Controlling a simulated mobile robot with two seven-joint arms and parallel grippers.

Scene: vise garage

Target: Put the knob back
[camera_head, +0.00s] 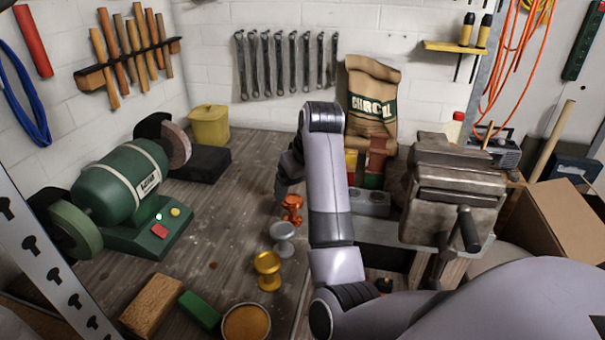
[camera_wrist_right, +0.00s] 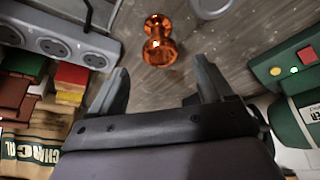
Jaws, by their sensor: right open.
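Three knobs stand in a row on the wooden bench: a copper-orange knob (camera_head: 292,208), a silver knob (camera_head: 283,237) and a gold knob (camera_head: 267,270). My right gripper (camera_head: 288,172) is partly hidden behind its own arm, just beyond the copper knob. In the right wrist view my right gripper (camera_wrist_right: 160,85) has its fingers apart with nothing between them. The copper knob (camera_wrist_right: 159,40) shows ahead of the fingertips, apart from them. Part of the silver knob (camera_wrist_right: 210,6) shows at the top edge. My left gripper is not in view.
A green bench grinder (camera_head: 122,185) stands left, a grey vise (camera_head: 452,188) right. Wood block (camera_head: 152,304), green block (camera_head: 200,310) and round tin (camera_head: 246,323) lie in front. A grey socket strip (camera_wrist_right: 65,38) and stacked coloured blocks (camera_wrist_right: 70,80) stand beside the gripper.

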